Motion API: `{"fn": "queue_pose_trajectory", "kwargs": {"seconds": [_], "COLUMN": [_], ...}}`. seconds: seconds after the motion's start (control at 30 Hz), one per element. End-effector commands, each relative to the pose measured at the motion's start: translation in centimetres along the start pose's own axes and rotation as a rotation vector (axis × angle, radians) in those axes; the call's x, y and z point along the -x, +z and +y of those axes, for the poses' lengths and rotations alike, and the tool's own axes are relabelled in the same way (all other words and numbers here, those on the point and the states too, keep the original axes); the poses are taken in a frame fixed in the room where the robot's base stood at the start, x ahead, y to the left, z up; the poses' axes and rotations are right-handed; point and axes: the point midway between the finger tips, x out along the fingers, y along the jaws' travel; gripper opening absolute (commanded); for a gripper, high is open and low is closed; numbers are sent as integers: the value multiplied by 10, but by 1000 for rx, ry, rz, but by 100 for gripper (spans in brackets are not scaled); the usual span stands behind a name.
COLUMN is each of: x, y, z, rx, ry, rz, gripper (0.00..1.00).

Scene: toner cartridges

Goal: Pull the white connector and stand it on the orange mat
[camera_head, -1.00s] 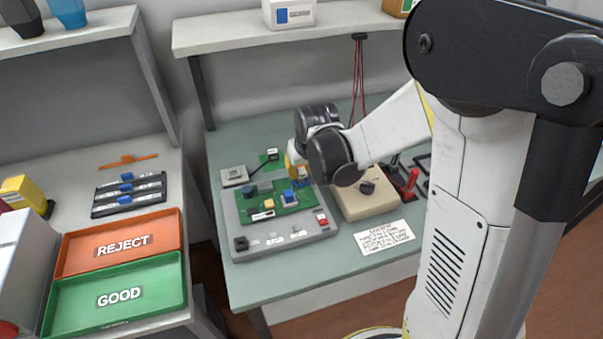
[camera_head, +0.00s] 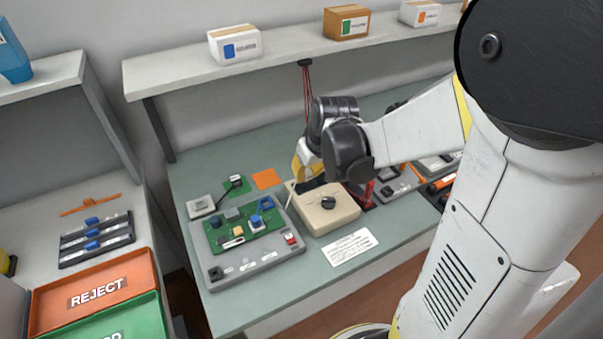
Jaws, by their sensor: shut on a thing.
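My gripper (camera_head: 303,177) is over the back left corner of the beige knob box, right of the orange mat (camera_head: 267,179). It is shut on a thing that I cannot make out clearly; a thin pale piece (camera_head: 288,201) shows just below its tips. The orange mat lies flat and bare on the bench. A small white part (camera_head: 233,243) sits at the front of the green circuit board (camera_head: 240,228). A white plug with a black lead (camera_head: 236,179) lies on a green mat. I cannot tell which white part is the named connector.
The grey fixture (camera_head: 250,262) carries the board. The beige box (camera_head: 326,218) stands to its right, with a paper note (camera_head: 350,246) in front. Red and black tools (camera_head: 367,194) stand behind the arm. A shelf (camera_head: 190,75) with boxes runs above the bench.

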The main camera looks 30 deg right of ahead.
Motion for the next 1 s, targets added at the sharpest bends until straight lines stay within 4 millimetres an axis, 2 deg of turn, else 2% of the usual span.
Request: {"fn": "queue_pose_trajectory", "kwargs": {"seconds": [1.0], "x": [22], "y": [-9], "z": [0], "rx": [0], "ry": [0], "rz": [0], "gripper": [0]}}
